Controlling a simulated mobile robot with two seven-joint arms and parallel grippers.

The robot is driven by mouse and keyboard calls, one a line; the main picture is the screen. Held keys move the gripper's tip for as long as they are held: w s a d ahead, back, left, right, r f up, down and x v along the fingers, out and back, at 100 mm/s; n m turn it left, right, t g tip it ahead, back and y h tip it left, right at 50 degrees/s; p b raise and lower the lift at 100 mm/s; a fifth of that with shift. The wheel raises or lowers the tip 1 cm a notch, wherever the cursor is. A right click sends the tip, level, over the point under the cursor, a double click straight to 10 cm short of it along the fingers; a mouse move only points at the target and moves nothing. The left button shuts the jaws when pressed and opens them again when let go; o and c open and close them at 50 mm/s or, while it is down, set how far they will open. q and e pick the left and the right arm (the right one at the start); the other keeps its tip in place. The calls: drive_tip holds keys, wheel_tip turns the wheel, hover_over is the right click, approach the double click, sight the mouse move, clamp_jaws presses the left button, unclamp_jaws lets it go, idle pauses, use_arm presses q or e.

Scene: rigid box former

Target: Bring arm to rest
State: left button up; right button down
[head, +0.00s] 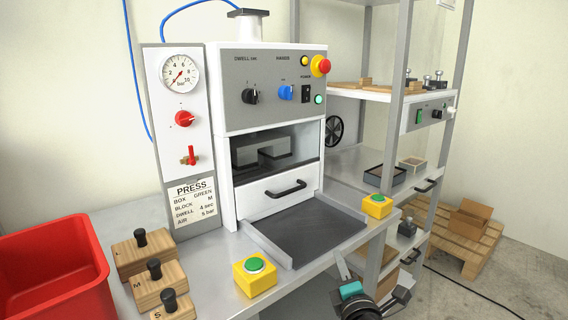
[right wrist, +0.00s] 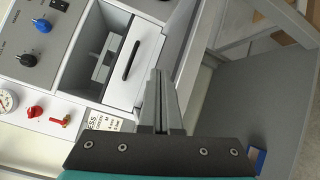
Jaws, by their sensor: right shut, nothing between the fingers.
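My right gripper (head: 340,264) is low at the bottom of the head view, in front of the press bench, with its teal and dark wrist below it. In the right wrist view its two grey fingers (right wrist: 159,88) lie together, shut with nothing between them. The press (head: 268,95) stands beyond the gripper, its white drawer front with the dark handle (head: 286,189) closed below the window. My left gripper is not in view.
A dark tray plate (head: 308,228) lies before the press, with a yellow green-topped button box (head: 255,275) and another (head: 377,206) beside it. Wooden blocks (head: 165,294) and a red bin (head: 50,265) stand left. A shelf rack (head: 400,150) stands right. Floor at far right is partly clear.

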drive_tip(key=s+d+f+m+g+h, duration=0.2)
drive_tip(key=s+d+f+m+g, duration=0.15)
drive_tip(key=s+f+m, duration=0.35)
drive_tip(key=s+d+f+m+g+h, duration=0.1)
drive_tip(key=s+d+f+m+g, duration=0.1)
drive_tip(key=s+f+m+g, duration=0.35)
drive_tip(key=s+a+f+m+g+y, duration=0.2)
drive_tip(key=s+m+g, duration=0.45)
drive_tip(key=s, duration=1.65)
wheel_tip(320, 180, down, 22)
drive_tip(key=d+f+m, duration=0.1)
drive_tip(key=d, duration=0.1)
drive_tip(key=s+d+f, duration=0.5)
drive_tip(key=s+f, duration=0.6)
drive_tip(key=f, duration=0.1)
drive_tip(key=shift+f+h, duration=0.25)
drive_tip(key=shift+h, duration=0.05)
